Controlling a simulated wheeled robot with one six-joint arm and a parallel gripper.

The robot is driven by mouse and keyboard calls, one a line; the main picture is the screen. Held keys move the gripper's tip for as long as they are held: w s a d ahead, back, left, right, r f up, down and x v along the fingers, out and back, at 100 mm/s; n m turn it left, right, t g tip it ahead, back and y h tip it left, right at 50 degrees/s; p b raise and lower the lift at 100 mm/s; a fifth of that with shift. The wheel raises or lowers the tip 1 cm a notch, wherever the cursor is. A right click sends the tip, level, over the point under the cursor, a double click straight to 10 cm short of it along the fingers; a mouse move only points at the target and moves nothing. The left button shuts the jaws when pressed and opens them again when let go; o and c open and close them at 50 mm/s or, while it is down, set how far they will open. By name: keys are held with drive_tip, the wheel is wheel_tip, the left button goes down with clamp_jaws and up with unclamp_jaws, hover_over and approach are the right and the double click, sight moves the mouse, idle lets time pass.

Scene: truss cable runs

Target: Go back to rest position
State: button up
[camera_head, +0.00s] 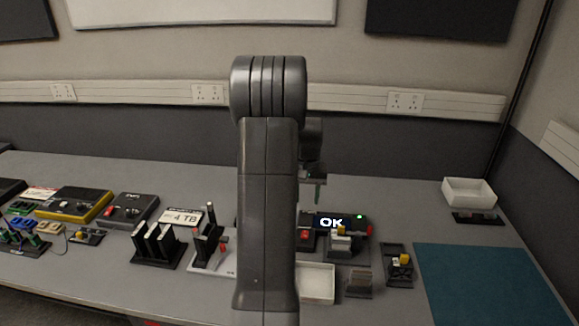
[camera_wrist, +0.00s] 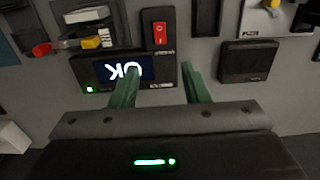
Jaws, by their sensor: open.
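My gripper (camera_wrist: 158,80) shows in the wrist view as two green fingers held apart with nothing between them. In the head view my arm stands upright across the middle and hides part of the table. One green fingertip (camera_head: 317,194) shows just right of it, above the table. A black box with a lit display reading OK (camera_head: 331,223) is beyond the fingers. In the wrist view the same display (camera_wrist: 122,70) appears upside down behind the left finger.
A blue mat (camera_head: 490,285) covers the right of the table. A white tray (camera_head: 469,192) stands at the back right, another (camera_head: 317,283) near the front. Black upright modules (camera_head: 157,245) and a 4 TB sign (camera_head: 181,217) are to the left. A red switch (camera_wrist: 159,33) shows beyond the fingers.

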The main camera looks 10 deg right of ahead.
sight(305, 233)
wheel_tip(305, 233, down, 14)
drive_tip(key=shift+s+r+p, duration=0.1)
drive_tip(key=shift+r+p, duration=0.05)
drive_tip(key=shift+p, duration=0.95)
drive_tip(key=shift+r, duration=0.1)
